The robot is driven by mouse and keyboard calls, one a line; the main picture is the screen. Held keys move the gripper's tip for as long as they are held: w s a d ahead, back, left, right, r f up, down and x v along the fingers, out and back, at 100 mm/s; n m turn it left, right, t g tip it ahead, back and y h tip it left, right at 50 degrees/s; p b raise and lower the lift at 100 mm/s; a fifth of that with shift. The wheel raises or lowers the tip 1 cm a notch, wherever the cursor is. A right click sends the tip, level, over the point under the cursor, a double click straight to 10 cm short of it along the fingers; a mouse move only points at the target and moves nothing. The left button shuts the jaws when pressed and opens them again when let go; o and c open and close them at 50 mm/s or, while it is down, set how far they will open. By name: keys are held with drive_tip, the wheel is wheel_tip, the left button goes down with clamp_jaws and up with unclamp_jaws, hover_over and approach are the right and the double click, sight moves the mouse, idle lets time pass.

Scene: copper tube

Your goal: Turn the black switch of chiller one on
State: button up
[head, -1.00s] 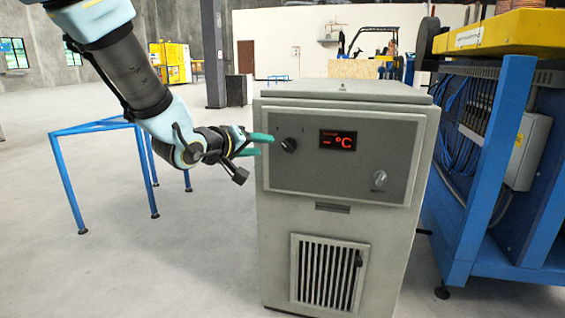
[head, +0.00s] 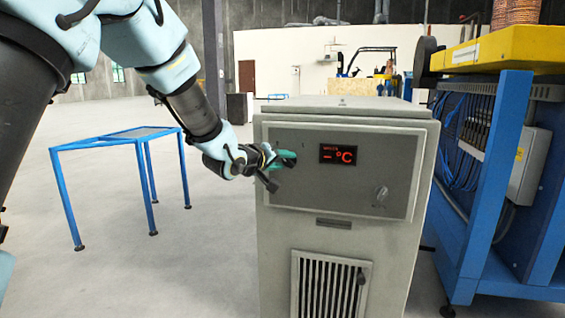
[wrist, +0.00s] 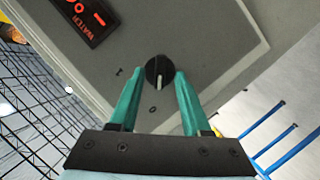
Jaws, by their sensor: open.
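The chiller (head: 340,235) is a grey cabinet with a dark grey front panel and a lit red display (head: 338,154) reading "- °C". In the wrist view the black switch (wrist: 158,70) is a round knob with a pale pointer line, between the "I" and "O" marks. The pointer is directed down toward the side of the "O" mark. My gripper (head: 286,160) is at the panel's upper left and hides the switch in the head view. In the wrist view my gripper (wrist: 155,82) is open, with its green fingertips on either side of the knob. I cannot tell whether they touch it.
A light-coloured knob (head: 381,193) sits at the panel's lower right. A blue-framed table (head: 120,140) stands at left. A blue and yellow machine frame (head: 495,170) stands close on the chiller's right.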

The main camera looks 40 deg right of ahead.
clamp_jaws()
idle(0.5)
